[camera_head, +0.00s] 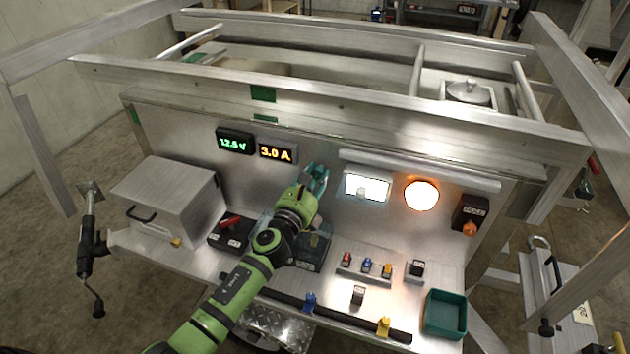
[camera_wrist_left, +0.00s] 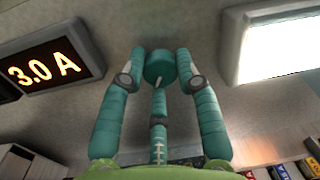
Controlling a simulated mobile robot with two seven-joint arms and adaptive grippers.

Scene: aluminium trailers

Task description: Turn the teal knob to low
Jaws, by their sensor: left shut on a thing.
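The teal knob (camera_wrist_left: 160,66) sits on the metal panel between the amber 3.0 A display (camera_head: 276,153) and the lit white lamp (camera_head: 367,187). A pale pointer line shows on the knob, directed roughly downward in the left wrist view. My left gripper (camera_head: 317,179) reaches up to the panel from below, with its teal fingers closed around the knob, one on each side and one below. In the head view the gripper mostly hides the knob, and any setting marks around it cannot be read. My right gripper is not in view.
A green 12.5 V display (camera_head: 234,141) and a round orange lamp (camera_head: 421,195) are lit. Below are a red-handled switch (camera_head: 230,222), several coloured switches (camera_head: 367,266) and a teal tray (camera_head: 445,313). A metal box (camera_head: 165,198) stands at left. A horizontal rail (camera_head: 420,171) runs above the lamps.

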